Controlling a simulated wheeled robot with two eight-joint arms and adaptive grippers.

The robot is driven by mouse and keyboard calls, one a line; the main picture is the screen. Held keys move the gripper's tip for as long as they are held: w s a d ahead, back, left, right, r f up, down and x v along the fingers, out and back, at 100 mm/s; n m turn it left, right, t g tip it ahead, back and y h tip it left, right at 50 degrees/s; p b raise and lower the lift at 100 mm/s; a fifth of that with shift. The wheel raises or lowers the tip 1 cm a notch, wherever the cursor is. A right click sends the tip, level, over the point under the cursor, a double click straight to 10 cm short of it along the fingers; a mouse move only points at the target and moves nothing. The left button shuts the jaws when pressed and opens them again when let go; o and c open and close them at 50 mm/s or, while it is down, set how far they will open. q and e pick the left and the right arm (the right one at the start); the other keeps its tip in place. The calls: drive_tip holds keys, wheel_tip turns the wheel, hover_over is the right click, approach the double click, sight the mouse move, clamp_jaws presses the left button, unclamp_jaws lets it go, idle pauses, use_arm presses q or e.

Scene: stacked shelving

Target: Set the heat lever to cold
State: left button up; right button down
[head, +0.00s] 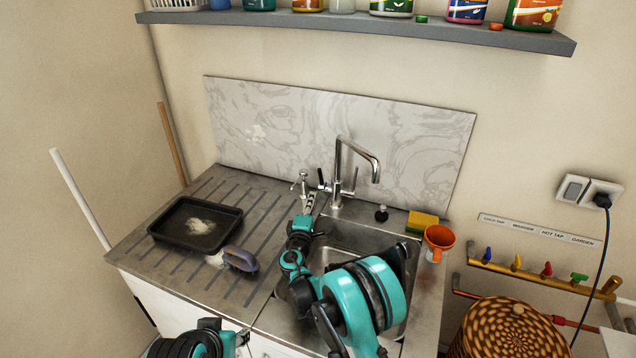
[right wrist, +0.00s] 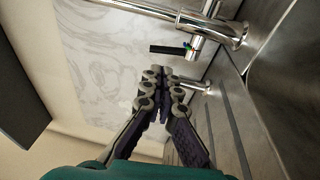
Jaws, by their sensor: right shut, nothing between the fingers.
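The chrome sink tap (head: 347,172) rises behind the steel sink. The heat lever (head: 321,178) is a short dark handle on the left of its base. In the right wrist view the lever (right wrist: 168,49) is a black bar with a small blue and green mark at its hub on the tap body (right wrist: 198,45). My right gripper (head: 310,199) is just in front and left of the tap. In the right wrist view its fingertips (right wrist: 162,76) are together and empty, near the lever; contact cannot be told. My left gripper is not in view.
A small chrome dispenser (head: 301,181) stands left of the tap. A black tray (head: 196,224) and a brush (head: 240,258) lie on the drainboard. A yellow sponge (head: 421,221) and an orange funnel (head: 439,238) are at the right. A grey shelf (head: 400,27) runs above.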

sight(321, 173)
drive_tip(key=b+x, duration=0.2)
drive_tip(key=x, duration=0.6)
drive_tip(key=shift+w+d, duration=0.15)
drive_tip(key=shift+w, duration=0.5)
drive_tip(key=shift+w+d+r, duration=0.2)
drive_tip(key=shift+w+r, duration=0.05)
drive_tip(key=shift+w, duration=0.3)
drive_tip(key=shift+w+d+r, duration=0.1)
drive_tip(key=shift+w+r, duration=0.05)
drive_tip(key=shift+r, duration=0.15)
